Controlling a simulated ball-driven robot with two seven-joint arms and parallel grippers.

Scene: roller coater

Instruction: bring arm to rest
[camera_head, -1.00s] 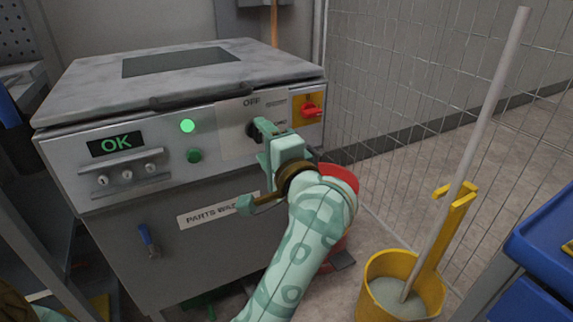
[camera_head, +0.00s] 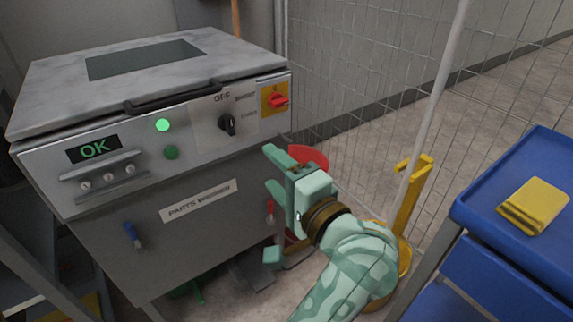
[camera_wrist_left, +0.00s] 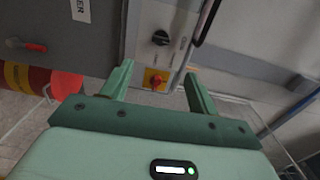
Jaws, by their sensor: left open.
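My left gripper (camera_head: 269,170) is open and empty in the head view. It hangs in front of the parts washer's right front, below and right of the black rotary knob (camera_head: 227,124) and apart from it. The grey parts washer (camera_head: 195,222) has a lit green lamp and a display reading OK. In the left wrist view my two green fingers (camera_wrist_left: 158,82) are spread, with the knob (camera_wrist_left: 160,38) and the red switch on yellow (camera_wrist_left: 155,80) seen beyond them. My right gripper is in neither view.
A yellow bucket (camera_head: 405,262) with a pale pole stands right of my left arm, partly hidden. A blue cart (camera_head: 490,205) with a folded yellow cloth (camera_head: 533,205) is at the right. A wire mesh fence (camera_head: 350,75) is behind. A red round object (camera_head: 309,156) is behind my gripper.

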